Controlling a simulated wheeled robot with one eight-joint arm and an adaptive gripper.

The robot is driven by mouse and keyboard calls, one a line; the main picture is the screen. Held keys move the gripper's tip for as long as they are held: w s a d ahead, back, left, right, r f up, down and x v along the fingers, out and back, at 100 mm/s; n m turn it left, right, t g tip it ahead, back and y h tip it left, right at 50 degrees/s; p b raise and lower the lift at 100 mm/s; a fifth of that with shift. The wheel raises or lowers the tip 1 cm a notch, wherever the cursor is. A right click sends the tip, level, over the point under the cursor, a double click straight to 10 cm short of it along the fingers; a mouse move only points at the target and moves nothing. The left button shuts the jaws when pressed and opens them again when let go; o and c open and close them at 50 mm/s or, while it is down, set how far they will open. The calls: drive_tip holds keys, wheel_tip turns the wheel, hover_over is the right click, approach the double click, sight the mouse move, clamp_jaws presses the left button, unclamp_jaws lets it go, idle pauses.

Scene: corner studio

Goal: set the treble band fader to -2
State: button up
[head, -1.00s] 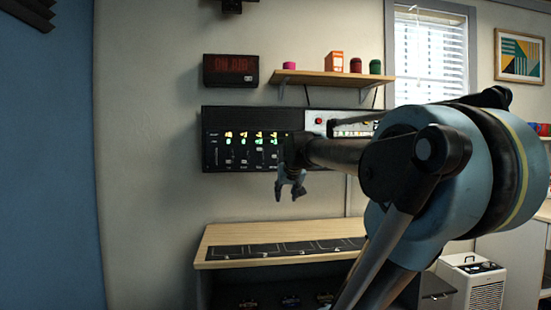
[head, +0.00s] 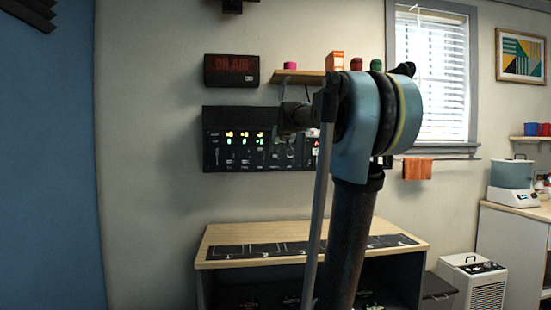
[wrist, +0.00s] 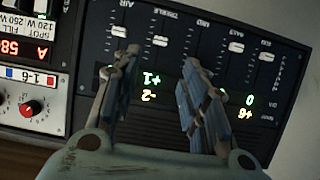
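The black fader panel (head: 240,158) is on the wall in the head view; my arm covers its right part. In the wrist view it appears tilted, with a row of white-capped faders. The treble fader cap (wrist: 160,41) lies in the second column from the left, between the air cap (wrist: 119,32) and the mid cap (wrist: 193,62). The treble readout (wrist: 150,79) appears to show green +1 with yellow -2 under it. My gripper (wrist: 159,59) is open; its fingers flank the treble column, with the cap just beyond the fingertips. I cannot tell their distance from the panel.
A unit with a red knob (wrist: 31,107) and a red display adjoins the panel at the left of the wrist view. In the head view, a shelf (head: 285,77) is above the panel, and a wooden bench (head: 225,236) stands below with open wall between.

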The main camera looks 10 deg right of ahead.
sight(275, 155)
drive_tip(key=x, duration=1.1)
drive_tip(key=shift+w+f, duration=0.15)
clamp_jaws()
